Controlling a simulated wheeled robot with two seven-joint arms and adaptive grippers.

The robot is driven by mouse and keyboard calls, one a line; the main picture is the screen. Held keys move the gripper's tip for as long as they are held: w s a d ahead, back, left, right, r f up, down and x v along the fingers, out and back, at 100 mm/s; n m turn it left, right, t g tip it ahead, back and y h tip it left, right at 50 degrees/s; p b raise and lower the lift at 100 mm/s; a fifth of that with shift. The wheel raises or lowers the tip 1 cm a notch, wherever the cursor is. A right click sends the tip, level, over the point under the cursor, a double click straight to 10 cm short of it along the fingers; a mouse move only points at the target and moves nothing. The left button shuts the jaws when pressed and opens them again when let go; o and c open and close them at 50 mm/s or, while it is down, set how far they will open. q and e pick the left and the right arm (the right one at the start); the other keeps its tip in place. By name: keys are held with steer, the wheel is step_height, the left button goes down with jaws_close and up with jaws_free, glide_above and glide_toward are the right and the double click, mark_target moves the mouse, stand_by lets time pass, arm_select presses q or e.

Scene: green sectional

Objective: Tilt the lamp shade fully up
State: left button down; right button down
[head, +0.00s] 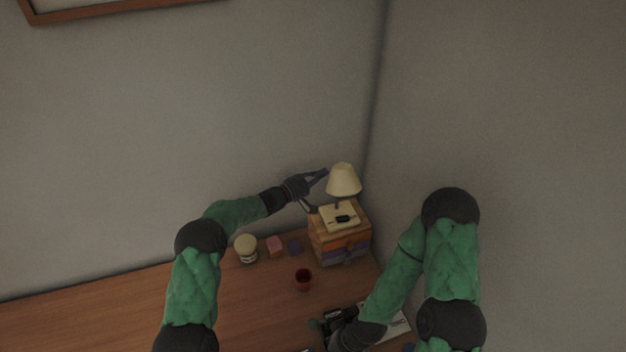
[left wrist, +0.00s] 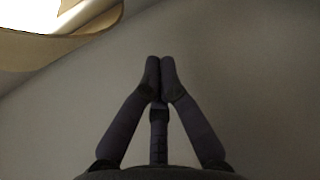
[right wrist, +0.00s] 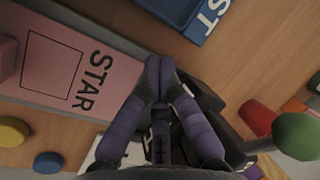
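The lamp has a cream cone-shaped shade (head: 344,180) on a short dark stem. Its square cream base (head: 333,214), with a small dark part on it, sits on a small wooden drawer box (head: 325,243). The shade looks close to upright in the head view; its exact tilt is hard to tell. My left gripper (head: 322,176) is just left of the shade. In the left wrist view its fingertips (left wrist: 160,62) meet with nothing between them, and the lit shade (left wrist: 60,45) shows at upper left, apart from the fingers. My right gripper (right wrist: 160,62) is shut and empty, low over the table.
A jar (head: 246,249), a pink block (head: 274,246) and a purple thing (head: 294,246) stand left of the drawer box. A red cup (head: 303,280) stands in front. A pink box marked STAR (right wrist: 75,65) lies near my right gripper. Walls close in behind and right.

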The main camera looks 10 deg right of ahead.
steer(key=shift+r, duration=0.25)
arm_select(q)
steer(key=shift+s+d+r+p, duration=0.1)
steer(key=shift+s+d+p, duration=0.25)
steer(key=shift+s, duration=0.55)
steer(key=shift+s+d+p, duration=0.1)
steer(key=shift+s+d, duration=0.4)
steer(key=shift+s, duration=0.35)
arm_select(e)
steer(key=shift+r, duration=0.2)
arm_select(q)
steer(key=shift+s, duration=0.1)
arm_select(e)
steer(key=shift+f, duration=0.2)
steer(key=shift+f+b, duration=0.45)
steer(key=shift+b, duration=0.2)
arm_select(q)
steer(key=shift+s+d, duration=0.1)
steer(key=shift+s, duration=0.25)
arm_select(e)
steer(key=shift+w+f, duration=0.1)
